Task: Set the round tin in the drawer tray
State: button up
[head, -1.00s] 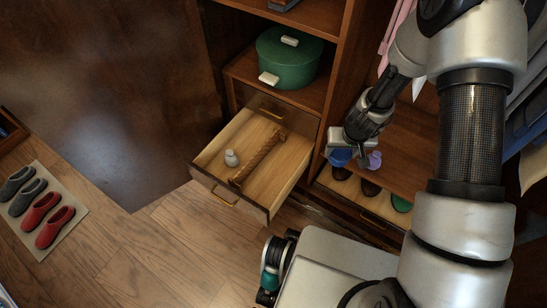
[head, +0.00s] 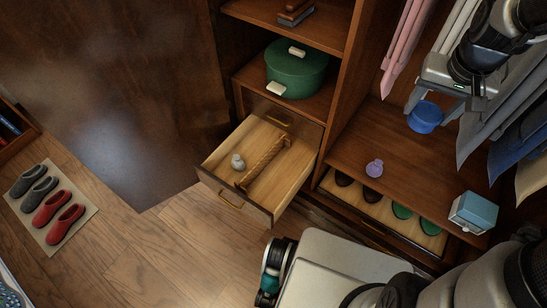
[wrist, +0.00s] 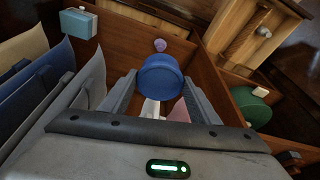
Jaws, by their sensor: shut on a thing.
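The round tin is a blue cylinder (head: 425,117) held above the low wooden shelf at the right. My gripper (head: 433,105) is shut on it, and in the wrist view the tin (wrist: 160,77) sits between the two fingertips. The drawer tray (head: 216,165) is pulled out at the centre-left and has a pale wooden floor. A brown twisted bar (head: 263,162) lies lengthwise across its middle. A small grey-white jar (head: 238,162) stands to the left of the bar. The tray floor right of the bar looks bare.
A green lidded box (head: 297,68) stands on the shelf above the drawer. A purple bottle (head: 374,168) and a teal box (head: 474,212) stand on the low shelf. An upright panel (head: 352,75) separates this bay from the drawer side. Clothes hang at the right.

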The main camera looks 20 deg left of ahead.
aim_at(274, 189)
jog(key=j+u, duration=0.2)
jog(key=u, duration=0.15)
jog(key=j+u, duration=0.15)
jog(key=u, duration=0.2)
